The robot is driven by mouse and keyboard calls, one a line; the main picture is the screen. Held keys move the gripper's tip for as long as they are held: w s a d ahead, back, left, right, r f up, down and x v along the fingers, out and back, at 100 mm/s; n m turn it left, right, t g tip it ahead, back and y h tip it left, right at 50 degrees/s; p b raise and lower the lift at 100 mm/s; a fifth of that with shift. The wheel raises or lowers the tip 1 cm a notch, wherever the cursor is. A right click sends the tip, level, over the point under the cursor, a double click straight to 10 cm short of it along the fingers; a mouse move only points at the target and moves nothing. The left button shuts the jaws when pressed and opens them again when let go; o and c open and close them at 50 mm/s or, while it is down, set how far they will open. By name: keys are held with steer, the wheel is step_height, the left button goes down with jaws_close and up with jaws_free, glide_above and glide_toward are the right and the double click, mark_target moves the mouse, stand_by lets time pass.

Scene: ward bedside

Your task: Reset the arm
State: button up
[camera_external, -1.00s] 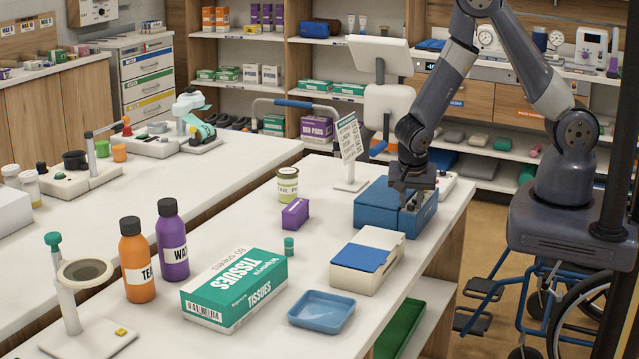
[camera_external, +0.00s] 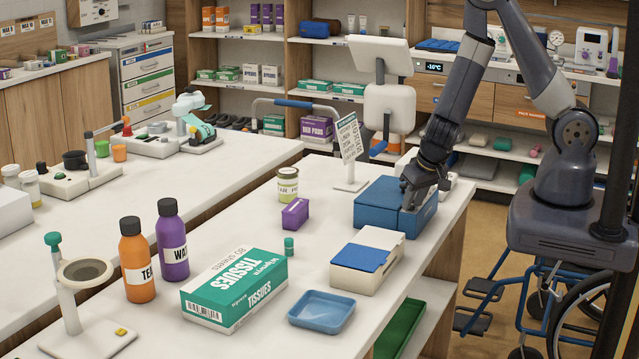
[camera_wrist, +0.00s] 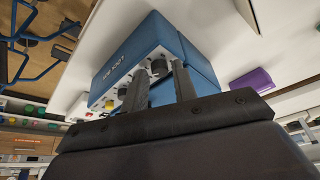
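My arm (camera_external: 468,85) rises from its base at the right and reaches down over the right table. My gripper (camera_external: 410,203) points down at the right part of a blue box (camera_external: 377,205). In the wrist view my two dark fingers (camera_wrist: 160,75) stand apart, with blue surface showing between them. A black knob (camera_wrist: 158,68) on the box's pale front panel (camera_wrist: 125,75) appears between the fingertips. I cannot tell whether a finger touches it.
A white box with blue lid (camera_external: 368,260), a purple box (camera_external: 295,213), a jar (camera_external: 287,184) and a sign (camera_external: 349,140) stand nearby. A tissue box (camera_external: 235,287), bottles (camera_external: 173,242) and a blue tray (camera_external: 321,311) are nearer. A wheelchair (camera_external: 570,310) stands lower right.

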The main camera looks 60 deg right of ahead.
steer(key=shift+d+n+y, duration=0.1)
steer(key=shift+n+y, duration=0.3)
steer(key=shift+n, duration=0.6)
steer(key=shift+d+n+t+y, duration=0.1)
steer(key=shift+n+t+y, duration=0.25)
steer(key=shift+n, duration=0.85)
steer(key=shift+n+y+b, duration=0.45)
steer(key=shift+n+b, duration=0.2)
steer(key=shift+n, duration=0.05)
steer(key=shift+o, duration=0.3)
